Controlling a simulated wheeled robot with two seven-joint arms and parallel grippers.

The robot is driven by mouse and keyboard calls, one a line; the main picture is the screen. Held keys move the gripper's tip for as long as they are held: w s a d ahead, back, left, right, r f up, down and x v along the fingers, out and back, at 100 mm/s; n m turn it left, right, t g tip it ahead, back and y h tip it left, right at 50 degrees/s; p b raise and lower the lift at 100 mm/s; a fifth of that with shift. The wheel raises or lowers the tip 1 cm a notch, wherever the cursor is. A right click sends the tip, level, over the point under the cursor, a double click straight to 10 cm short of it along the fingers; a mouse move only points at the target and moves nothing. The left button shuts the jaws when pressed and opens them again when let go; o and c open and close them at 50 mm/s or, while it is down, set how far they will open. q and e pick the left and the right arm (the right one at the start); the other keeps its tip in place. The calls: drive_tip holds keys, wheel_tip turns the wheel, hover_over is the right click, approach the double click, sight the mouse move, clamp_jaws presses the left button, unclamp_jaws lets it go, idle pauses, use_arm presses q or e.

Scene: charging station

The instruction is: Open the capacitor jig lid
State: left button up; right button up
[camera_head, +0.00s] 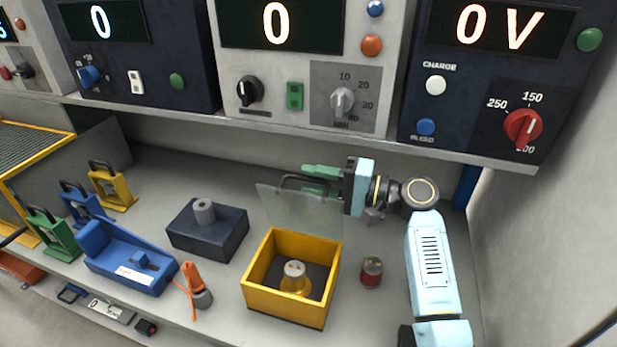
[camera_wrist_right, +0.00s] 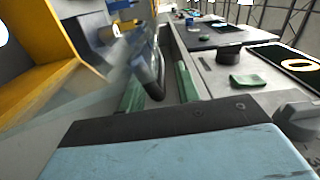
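The capacitor jig is a yellow open-topped box (camera_head: 285,317) with a silver-topped cylinder (camera_head: 294,272) inside. Its clear lid (camera_head: 300,215) stands raised along the box's back edge, uncovering the inside. A dark bar handle (camera_head: 292,178) is at the lid's top; it also shows in the right wrist view (camera_wrist_right: 156,72). My right gripper (camera_head: 320,180) is at the handle, coming from the right. In the right wrist view its green fingers (camera_wrist_right: 160,88) are spread, with the handle between them and gaps visible. My left gripper is not in view.
A small red cylinder (camera_head: 372,272) stands right of the box. A dark block with a grey cylinder (camera_head: 205,228), a blue fixture (camera_head: 125,258) and an orange-handled tool (camera_head: 194,283) lie to its left. Instrument panels (camera_head: 300,70) overhang the back. The right wall (camera_head: 540,230) is near my arm.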

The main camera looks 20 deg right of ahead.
drive_tip(key=shift+x, duration=0.85)
drive_tip(key=shift+c, duration=0.4)
clamp_jaws()
